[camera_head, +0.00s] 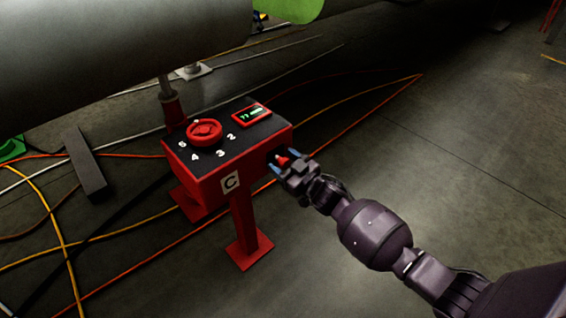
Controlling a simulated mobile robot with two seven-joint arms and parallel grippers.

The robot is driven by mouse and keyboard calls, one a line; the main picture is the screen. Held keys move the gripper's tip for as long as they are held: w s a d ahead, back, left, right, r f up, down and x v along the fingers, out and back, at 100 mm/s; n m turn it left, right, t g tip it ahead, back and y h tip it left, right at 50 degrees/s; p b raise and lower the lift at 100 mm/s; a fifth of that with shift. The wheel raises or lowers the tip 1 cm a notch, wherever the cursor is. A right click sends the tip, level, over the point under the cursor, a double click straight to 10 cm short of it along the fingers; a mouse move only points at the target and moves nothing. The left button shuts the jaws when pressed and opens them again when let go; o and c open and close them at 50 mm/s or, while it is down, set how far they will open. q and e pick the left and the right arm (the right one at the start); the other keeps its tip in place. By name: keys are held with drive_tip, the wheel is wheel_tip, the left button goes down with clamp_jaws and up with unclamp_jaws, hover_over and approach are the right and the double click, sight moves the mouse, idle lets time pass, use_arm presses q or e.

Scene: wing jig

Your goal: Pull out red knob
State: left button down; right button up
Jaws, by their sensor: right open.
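A red control box (205,184) on a red stand has a black top panel with a round red dial (205,131), numbers and a small lit display (252,114). A small red knob (283,158) shows at the box's right side face. My right gripper (284,163) comes in from the lower right with its blue-tipped fingers open, one to either side of this knob. I cannot tell whether the fingers touch it. My left gripper is not in view.
A large grey cylindrical body (120,50) hangs over the upper left. Orange, yellow and white cables run across the floor. A dark beam (86,165) lies left of the box. The floor (450,180) to the right is mostly clear.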

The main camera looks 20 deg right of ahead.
sight(287, 165)
clamp_jaws()
drive_tip(key=shift+s+d+r+p, duration=0.15)
drive_tip(key=shift+s+p, duration=0.15)
drive_tip(key=shift+s, duration=0.05)
drive_tip(key=shift+p+v, duration=0.4)
drive_tip(key=shift+v, duration=0.5)
drive_tip(key=shift+s, duration=0.2)
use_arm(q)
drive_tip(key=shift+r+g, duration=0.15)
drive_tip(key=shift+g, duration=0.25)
use_arm(e)
drive_tip(key=shift+s+f, duration=0.1)
drive_tip(key=shift+f, duration=0.2)
unclamp_jaws()
drive_tip(key=shift+s+d+r, duration=0.1)
drive_tip(key=shift+d, duration=0.05)
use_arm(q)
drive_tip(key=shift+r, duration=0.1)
use_arm(e)
drive_tip(key=shift+r, duration=0.1)
